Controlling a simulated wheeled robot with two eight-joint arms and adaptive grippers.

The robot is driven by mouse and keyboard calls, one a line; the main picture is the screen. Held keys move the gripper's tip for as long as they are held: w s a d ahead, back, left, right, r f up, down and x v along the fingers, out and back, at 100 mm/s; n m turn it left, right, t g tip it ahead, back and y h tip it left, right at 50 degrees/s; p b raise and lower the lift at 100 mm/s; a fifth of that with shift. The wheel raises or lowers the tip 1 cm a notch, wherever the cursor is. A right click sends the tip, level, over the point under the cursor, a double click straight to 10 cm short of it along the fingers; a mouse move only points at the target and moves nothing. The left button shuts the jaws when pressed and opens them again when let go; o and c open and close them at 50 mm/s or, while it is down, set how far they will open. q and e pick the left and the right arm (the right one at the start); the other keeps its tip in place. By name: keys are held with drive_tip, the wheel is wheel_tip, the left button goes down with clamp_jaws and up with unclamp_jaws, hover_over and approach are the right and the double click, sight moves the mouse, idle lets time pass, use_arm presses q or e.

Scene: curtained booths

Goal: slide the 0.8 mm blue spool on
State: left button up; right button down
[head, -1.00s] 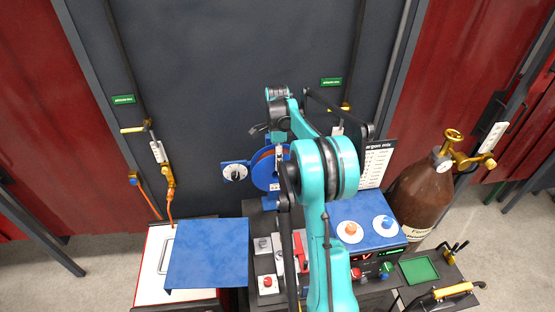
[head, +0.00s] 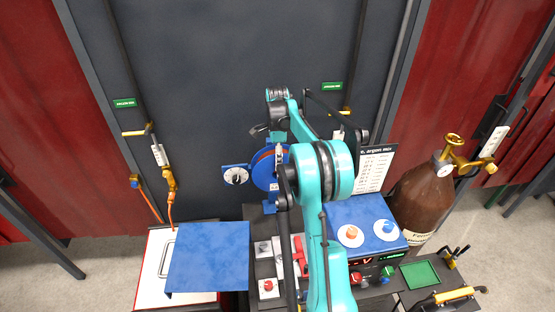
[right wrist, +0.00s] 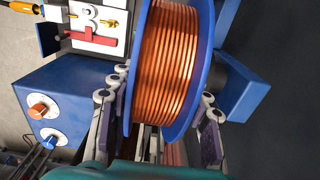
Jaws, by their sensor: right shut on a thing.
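The blue spool (right wrist: 172,70), wound with copper-coloured wire between blue flanges, fills the middle of the right wrist view. My right gripper (right wrist: 158,98) is shut on it, with one finger on each side. In the head view the spool (head: 265,168) stands upright behind my teal right arm, which hides part of it. A dark round hub (right wrist: 235,86) and a blue bracket (right wrist: 250,94) are close to its right flange in the wrist view. I cannot tell whether the spool is around the hub or only beside it. My left gripper is not in view.
A blue unit with an orange and a blue knob (head: 370,222) stands right of my arm. A blue panel (head: 207,255) lies over a white case at left. A brown gas cylinder (head: 424,193) stands at right. A dark wall is close behind the spool.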

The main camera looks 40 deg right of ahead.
drive_tip(key=shift+w+d, duration=0.25)
drive_tip(key=shift+w, duration=0.25)
drive_tip(key=c, duration=1)
unclamp_jaws()
drive_tip(key=shift+r, duration=0.1)
drive_tip(key=shift+c, duration=0.2)
drive_tip(key=o, duration=0.4)
wheel_tip(320, 180, up, 12)
drive_tip(key=shift+s, duration=0.1)
